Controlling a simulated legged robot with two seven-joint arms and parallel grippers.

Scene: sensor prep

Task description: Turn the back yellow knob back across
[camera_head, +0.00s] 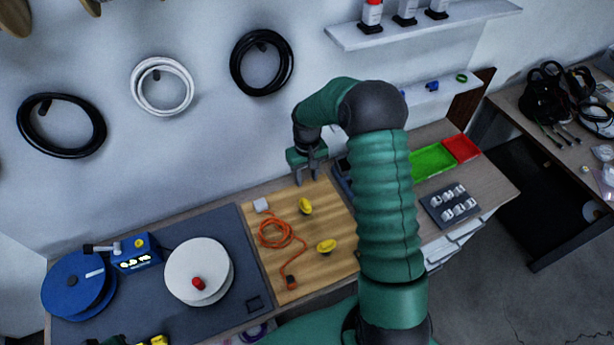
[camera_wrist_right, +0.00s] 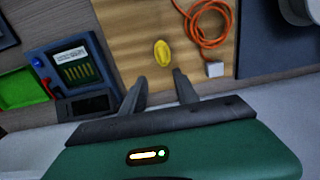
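Two yellow knobs are on the wooden board (camera_head: 343,228). The back yellow knob (camera_head: 305,206) is nearer the wall, and the front yellow knob (camera_head: 326,246) is closer to me. My right gripper (camera_head: 307,181) is open and empty, just behind the back knob on the wall side, apart from it. In the right wrist view, one yellow knob (camera_wrist_right: 162,52) shows beyond the gap between the two spread fingers (camera_wrist_right: 160,80); the fingers do not touch it. My left gripper does not show clearly.
An orange cable (camera_head: 275,236) lies coiled beside the knobs, with a small white block (camera_head: 261,205) at its end. A white reel (camera_head: 197,270) and blue device (camera_head: 136,256) stand left. In the wrist view, a blue device (camera_wrist_right: 72,68) lies left of the board.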

